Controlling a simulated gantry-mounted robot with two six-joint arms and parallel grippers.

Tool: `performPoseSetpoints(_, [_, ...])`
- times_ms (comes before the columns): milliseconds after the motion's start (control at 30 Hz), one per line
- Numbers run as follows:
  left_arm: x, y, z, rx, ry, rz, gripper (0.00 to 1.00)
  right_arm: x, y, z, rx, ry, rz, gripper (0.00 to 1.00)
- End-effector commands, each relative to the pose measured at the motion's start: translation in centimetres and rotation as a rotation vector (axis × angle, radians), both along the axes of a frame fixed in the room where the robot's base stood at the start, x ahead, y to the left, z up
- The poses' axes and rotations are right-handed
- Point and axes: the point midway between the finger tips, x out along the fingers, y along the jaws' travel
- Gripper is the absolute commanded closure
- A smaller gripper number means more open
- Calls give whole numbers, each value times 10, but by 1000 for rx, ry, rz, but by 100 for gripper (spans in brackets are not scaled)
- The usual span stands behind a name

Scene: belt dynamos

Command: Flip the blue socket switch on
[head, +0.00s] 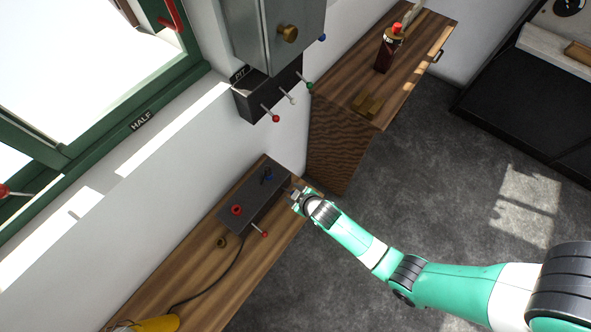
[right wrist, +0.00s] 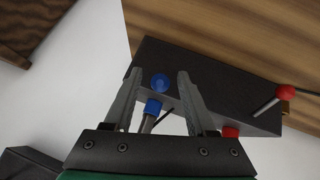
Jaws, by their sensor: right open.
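A dark socket box (head: 252,207) sits on the wooden bench, with a red socket (head: 236,209) and a blue socket (head: 268,178) on top. In the right wrist view a blue round knob (right wrist: 160,83), apparently the blue switch's tip, shows between my fingers; its lever is not clearly visible. The blue socket (right wrist: 152,107) is just below it, with a thin dark and metal piece at it. My right gripper (head: 295,194) is open at the box's right side, its fingers (right wrist: 159,73) on either side of the blue knob. Contact cannot be told. My left gripper is out of view.
A red-tipped switch (head: 265,234) sticks out of the same box. A brass ring (head: 221,242), a dark cable and a yellow object (head: 158,324) are on the bench. A wall box (head: 268,95) with several levers hangs above. Open floor lies to the right.

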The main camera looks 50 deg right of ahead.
Motion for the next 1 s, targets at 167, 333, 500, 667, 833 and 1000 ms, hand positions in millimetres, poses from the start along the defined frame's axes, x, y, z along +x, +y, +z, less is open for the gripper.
performPoseSetpoints(167, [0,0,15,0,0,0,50,-15,4,22,0,-1,0,44])
performPoseSetpoints(333, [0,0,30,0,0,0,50,-41,12,54,0,0,2,44])
performPoseSetpoints(500, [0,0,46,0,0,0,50,-63,17,81,-1,2,2,44])
performPoseSetpoints(667, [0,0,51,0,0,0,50,-71,19,88,-1,0,1,44])
performPoseSetpoints(833, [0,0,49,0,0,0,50,-72,19,87,0,0,0,44])
performPoseSetpoints(1000, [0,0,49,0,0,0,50,-72,19,87,0,0,0,44])
